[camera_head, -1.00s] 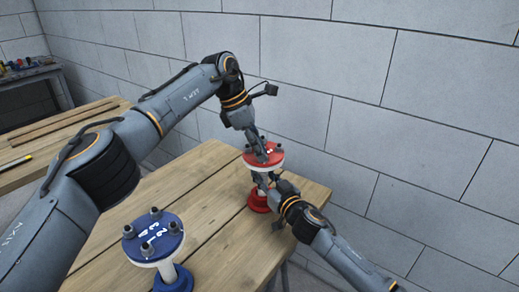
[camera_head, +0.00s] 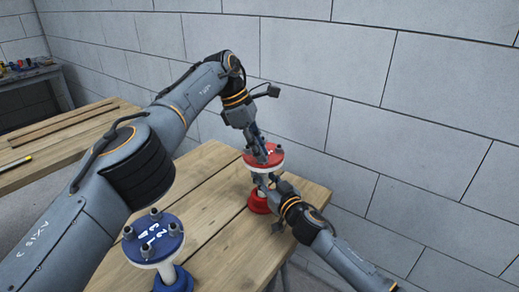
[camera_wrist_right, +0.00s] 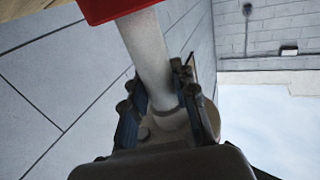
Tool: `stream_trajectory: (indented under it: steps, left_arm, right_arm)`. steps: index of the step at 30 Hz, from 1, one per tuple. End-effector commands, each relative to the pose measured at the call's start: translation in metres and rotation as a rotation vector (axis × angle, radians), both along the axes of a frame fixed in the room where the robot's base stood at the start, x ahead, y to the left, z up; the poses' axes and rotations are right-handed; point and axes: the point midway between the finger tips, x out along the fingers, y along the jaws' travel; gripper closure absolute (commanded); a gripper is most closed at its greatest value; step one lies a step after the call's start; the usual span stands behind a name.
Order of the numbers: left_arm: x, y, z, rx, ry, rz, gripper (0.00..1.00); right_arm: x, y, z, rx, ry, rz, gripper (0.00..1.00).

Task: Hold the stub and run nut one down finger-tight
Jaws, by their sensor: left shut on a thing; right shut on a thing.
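The red stub has a round red top flange (camera_head: 277,160), a white pipe and a red base (camera_head: 259,201), and stands upright at the table's far right corner. Some dark studs or nuts show on its top. My left gripper (camera_head: 260,154) points down from above onto the flange and is shut on a nut, which its fingers hide. My right gripper (camera_head: 266,183) comes from the lower right and is shut on the white pipe below the flange. The right wrist view shows the pipe (camera_wrist_right: 148,52) between its fingers (camera_wrist_right: 158,108), with a red flange (camera_wrist_right: 112,8) at the top edge.
A blue-flanged stub (camera_head: 154,240) with several dark nuts stands at the front of the wooden table (camera_head: 205,215). The grey block wall (camera_head: 400,120) is close behind. Another bench (camera_head: 75,135) with boards is at the left. The table's middle is clear.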

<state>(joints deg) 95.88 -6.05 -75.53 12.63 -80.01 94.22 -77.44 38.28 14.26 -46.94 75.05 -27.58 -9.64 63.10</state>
Motion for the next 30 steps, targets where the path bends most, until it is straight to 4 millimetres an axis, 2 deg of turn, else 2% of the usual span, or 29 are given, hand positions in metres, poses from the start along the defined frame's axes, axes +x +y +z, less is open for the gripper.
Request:
stream_trajectory:
  steps: [2, 3, 6, 19, 30]
  left_arm:
    - [0.0022, 0.0038, -0.0004, 0.004, -0.005, 0.008, 1.0]
    - [0.0022, 0.0038, -0.0004, 0.004, -0.005, 0.008, 0.76]
    - [0.0019, 0.0033, -0.0004, 0.003, -0.004, 0.008, 0.59]
    - [0.0012, 0.0016, -0.0005, 0.002, -0.002, 0.017, 0.59]
    - [-0.0006, 0.0019, -0.0004, 0.003, -0.001, 0.152, 0.59]
  right_arm:
    - [-0.0001, -0.0008, -0.0008, 0.0, 0.001, -0.001, 1.0]
    - [-0.0001, -0.0008, -0.0009, 0.0, 0.001, -0.001, 1.0]
    - [-0.0001, -0.0009, -0.001, 0.0, 0.001, -0.001, 1.0]
    - [0.0001, -0.0008, -0.0011, 0.0, 0.002, -0.002, 1.0]
    - [0.0002, -0.0007, -0.0012, 0.0, 0.002, -0.002, 1.0]
